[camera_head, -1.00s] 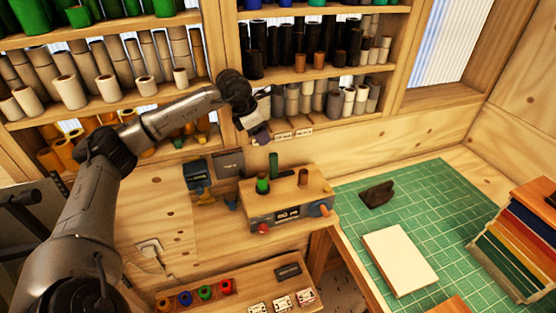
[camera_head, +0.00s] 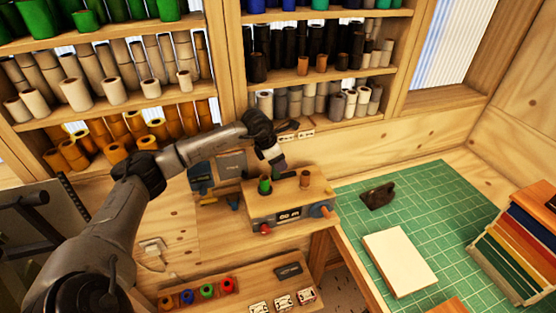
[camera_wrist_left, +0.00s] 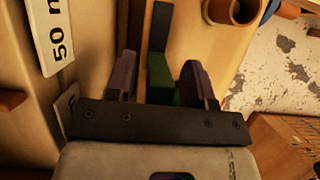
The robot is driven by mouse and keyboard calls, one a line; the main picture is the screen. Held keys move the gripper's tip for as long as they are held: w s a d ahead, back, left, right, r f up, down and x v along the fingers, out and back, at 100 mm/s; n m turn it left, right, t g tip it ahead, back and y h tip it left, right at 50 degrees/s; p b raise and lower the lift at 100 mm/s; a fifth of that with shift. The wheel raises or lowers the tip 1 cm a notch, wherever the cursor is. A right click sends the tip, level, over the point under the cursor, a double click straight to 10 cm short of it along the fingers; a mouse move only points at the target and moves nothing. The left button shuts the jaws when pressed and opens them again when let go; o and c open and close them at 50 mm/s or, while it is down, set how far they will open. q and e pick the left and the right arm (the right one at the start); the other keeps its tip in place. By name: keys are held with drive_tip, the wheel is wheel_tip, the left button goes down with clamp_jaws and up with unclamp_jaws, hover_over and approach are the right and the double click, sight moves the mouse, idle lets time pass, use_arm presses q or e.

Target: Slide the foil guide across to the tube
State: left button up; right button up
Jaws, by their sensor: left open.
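The wooden winding machine (camera_head: 290,203) stands on the bench, with a small display and a red knob on its front. A brown tube (camera_head: 305,178) stands upright on its top, at the right; it also shows at the top of the left wrist view (camera_wrist_left: 240,10). A green piece (camera_head: 264,186) stands at the left of the top. My left gripper (camera_head: 278,165) is open just above the machine's left part. In the left wrist view, a green block with a dark upright bar (camera_wrist_left: 160,26) shows between its fingers; I cannot tell whether they touch. I cannot tell surely which piece is the foil guide.
Shelves of rolls (camera_head: 330,50) rise behind. A green cutting mat (camera_head: 440,200) with a white block (camera_head: 400,261) and a dark tool (camera_head: 377,196) lies to the right. Coloured spools (camera_head: 206,290) sit on the front ledge. A white label (camera_wrist_left: 52,40) is close by at the wrist view's left.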

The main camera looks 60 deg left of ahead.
use_arm(q)
clamp_jaws()
idle(0.4)
